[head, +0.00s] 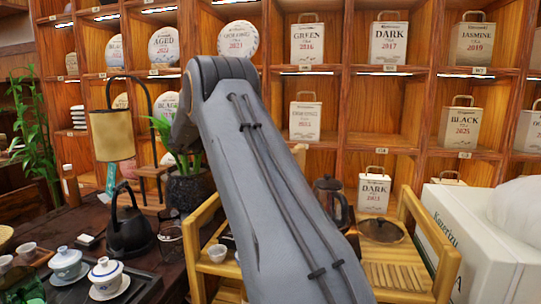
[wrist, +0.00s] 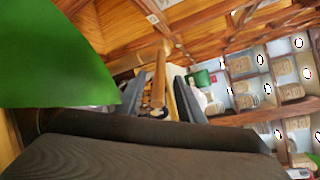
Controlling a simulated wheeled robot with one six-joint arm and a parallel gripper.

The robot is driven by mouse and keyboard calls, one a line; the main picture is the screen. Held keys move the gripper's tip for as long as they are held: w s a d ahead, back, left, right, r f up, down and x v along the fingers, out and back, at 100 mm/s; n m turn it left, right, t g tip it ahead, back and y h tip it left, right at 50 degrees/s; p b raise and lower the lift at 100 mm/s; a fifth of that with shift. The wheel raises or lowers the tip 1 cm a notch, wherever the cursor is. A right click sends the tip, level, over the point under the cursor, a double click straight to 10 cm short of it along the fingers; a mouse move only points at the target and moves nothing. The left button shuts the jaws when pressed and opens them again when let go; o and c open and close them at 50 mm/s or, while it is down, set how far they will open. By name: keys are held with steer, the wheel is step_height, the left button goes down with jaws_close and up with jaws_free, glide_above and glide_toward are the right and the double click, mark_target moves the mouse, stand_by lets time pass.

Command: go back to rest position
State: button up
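My arm rises through the middle of the head view and bends at the top in front of the shelf. My gripper is hidden behind it there. In the wrist view, my gripper (wrist: 160,103) shows two dark fingers standing apart, with no object seen held between them. A pale wooden post shows between the fingers, seemingly beyond them. Round wrapped tea cakes stand in the shelf, one marked 2021 (head: 238,39) and one marked AGED (head: 164,47). A large green leaf (wrist: 60,60) covers the upper left of the wrist view, very near the camera.
A wooden shelf (head: 343,85) with tea bags, including GREEN (head: 308,44) and DARK (head: 388,43), fills the back. A potted plant (head: 188,187), black kettle (head: 129,229) and lidded cups (head: 107,275) stand left of my arm. A white box (head: 480,250) is at right.

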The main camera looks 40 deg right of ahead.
steer(key=shift+w+a+r, duration=0.1)
steer(key=shift+w+a, duration=0.05)
steer(key=shift+a, duration=0.15)
stand_by(0.4)
